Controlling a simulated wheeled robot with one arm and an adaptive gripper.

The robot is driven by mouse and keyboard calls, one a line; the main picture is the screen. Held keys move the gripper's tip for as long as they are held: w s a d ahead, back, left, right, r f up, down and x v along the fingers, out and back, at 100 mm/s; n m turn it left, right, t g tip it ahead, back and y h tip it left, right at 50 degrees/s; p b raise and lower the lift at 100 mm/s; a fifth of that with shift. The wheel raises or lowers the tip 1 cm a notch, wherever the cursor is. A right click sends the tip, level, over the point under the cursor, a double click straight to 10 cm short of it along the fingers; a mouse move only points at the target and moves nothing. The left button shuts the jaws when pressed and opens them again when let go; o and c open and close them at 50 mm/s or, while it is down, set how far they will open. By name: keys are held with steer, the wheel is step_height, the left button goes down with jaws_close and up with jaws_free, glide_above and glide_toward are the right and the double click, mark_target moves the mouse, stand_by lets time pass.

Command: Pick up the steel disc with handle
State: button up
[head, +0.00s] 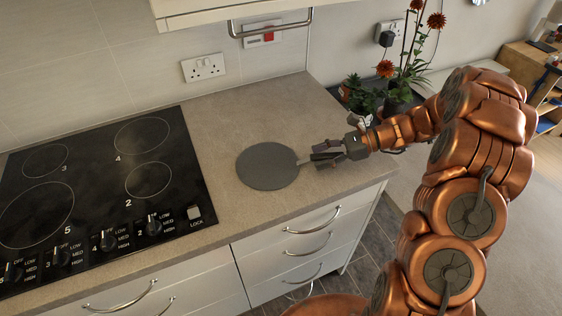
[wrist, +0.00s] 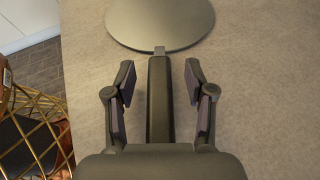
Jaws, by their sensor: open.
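The steel disc with handle (head: 268,166) lies flat on the countertop, right of the hob. It is a grey round plate, and its short handle points right, toward my gripper. In the wrist view the disc (wrist: 160,22) is at the top, with its dark handle (wrist: 160,95) running down between the fingers. My gripper (head: 320,155) is at the handle end of the disc. In the wrist view my gripper (wrist: 160,85) is open, with one finger on each side of the handle and a gap to each. The handle's near end is hidden by the gripper body.
A black hob (head: 100,190) with knobs lies left of the disc. Drawers with metal handles (head: 310,235) are below the front edge. The countertop (head: 240,110) behind the disc is clear.

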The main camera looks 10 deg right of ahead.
jaws_close()
steer(key=shift+r, duration=0.15)
stand_by(0.6)
